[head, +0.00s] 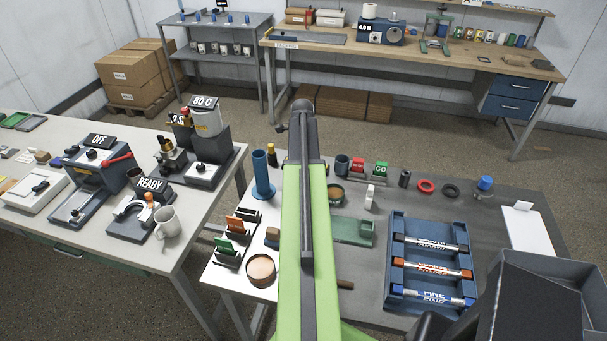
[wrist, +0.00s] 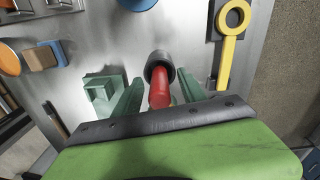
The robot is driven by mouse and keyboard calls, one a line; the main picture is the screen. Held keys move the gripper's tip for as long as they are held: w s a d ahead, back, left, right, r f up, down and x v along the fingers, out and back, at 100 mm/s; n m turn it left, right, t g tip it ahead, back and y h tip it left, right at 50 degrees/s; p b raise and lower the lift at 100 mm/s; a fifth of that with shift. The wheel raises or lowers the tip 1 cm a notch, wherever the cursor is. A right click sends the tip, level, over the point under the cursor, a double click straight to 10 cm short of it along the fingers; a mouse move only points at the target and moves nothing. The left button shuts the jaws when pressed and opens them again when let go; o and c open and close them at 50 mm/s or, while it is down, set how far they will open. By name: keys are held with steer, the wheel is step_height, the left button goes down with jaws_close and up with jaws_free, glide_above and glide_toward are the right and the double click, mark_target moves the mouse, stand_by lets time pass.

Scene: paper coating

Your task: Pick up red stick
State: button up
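The red stick (wrist: 159,95) shows in the wrist view, at the middle, with its far end at a dark round cup or ring (wrist: 157,64). Whether it stands inside that cup or in front of it I cannot tell. My gripper (wrist: 158,88) is open, with one green finger on each side of the stick and visible gaps between. The stick's lower end is hidden by the dark edge of my gripper. In the head view I cannot make out the stick; my green arm covers the middle of the table.
In the wrist view a green block (wrist: 103,95) stands just left of the fingers. A yellow ring-ended tool (wrist: 230,45) lies to the right. The head view shows a blue rack (head: 397,270) of labelled tubes right of my arm and a tan dish (head: 261,268) to its left.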

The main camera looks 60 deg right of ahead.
jaws_close()
steer(key=shift+r, duration=0.2)
step_height(320, 180, up, 18)
steer(key=p, duration=1.8)
